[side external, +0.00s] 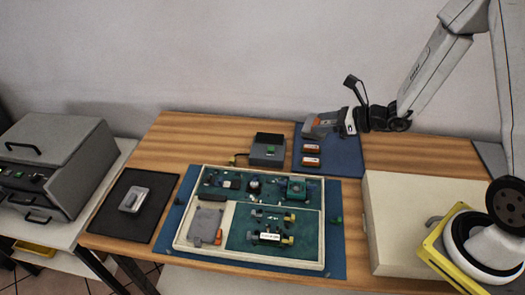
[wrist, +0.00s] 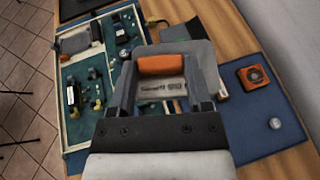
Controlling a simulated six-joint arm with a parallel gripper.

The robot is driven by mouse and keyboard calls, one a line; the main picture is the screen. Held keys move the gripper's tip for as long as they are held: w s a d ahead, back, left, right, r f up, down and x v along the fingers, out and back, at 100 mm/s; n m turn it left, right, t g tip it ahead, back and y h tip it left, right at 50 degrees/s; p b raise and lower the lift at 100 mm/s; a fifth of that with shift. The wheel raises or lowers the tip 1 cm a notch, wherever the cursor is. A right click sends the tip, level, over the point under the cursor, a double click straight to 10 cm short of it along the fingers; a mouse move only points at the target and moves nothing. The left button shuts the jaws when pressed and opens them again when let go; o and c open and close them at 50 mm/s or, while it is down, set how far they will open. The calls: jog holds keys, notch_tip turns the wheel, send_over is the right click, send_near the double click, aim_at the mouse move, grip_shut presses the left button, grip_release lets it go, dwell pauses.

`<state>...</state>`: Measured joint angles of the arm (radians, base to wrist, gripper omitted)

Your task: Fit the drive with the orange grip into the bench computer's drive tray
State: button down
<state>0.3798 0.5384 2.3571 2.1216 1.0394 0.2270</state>
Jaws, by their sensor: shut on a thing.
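The drive with the orange grip (wrist: 161,65) is a flat grey block with a printed label, seen close up in the wrist view. My gripper (wrist: 163,82) is shut on it, one finger on each side. In the side view my gripper (side external: 351,121) holds the drive (side external: 321,124) above the back right blue mat. The bench computer (side external: 326,262) is a pale, shallow open case with green boards. A grey plate-like part (side external: 205,222) with an orange piece at its corner sits in its left front; it looks like the drive tray.
Two orange-topped parts (side external: 311,149) lie on the blue mat (side external: 345,158). A dark box (side external: 268,151) with a green mark stands behind the case. A pale box (side external: 403,222) stands at the right, and a black mat with a grey device (side external: 134,199) lies left.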

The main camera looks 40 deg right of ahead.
aim_at(312, 125)
jog(key=shift+w+a+r, duration=0.35)
jog(key=shift+w+a, duration=0.05)
jog(key=shift+a, duration=0.3)
jog(key=shift+w+a+r, duration=0.3)
jog(key=shift+w+a, duration=0.05)
jog(key=shift+a, duration=0.3)
jog(key=shift+h, duration=0.3)
jog(key=shift+w+r+m, duration=0.3)
jog(key=shift+r+m, duration=0.1)
jog(key=shift+r, duration=0.4)
notch_tip(312, 125, up, 9)
jog(key=w+m+t+h, duration=0.1)
jog(key=m+h, duration=0.1)
jog(key=shift+w+f, duration=0.15)
jog(key=shift+w, duration=0.1)
jog(key=shift+a, duration=0.1)
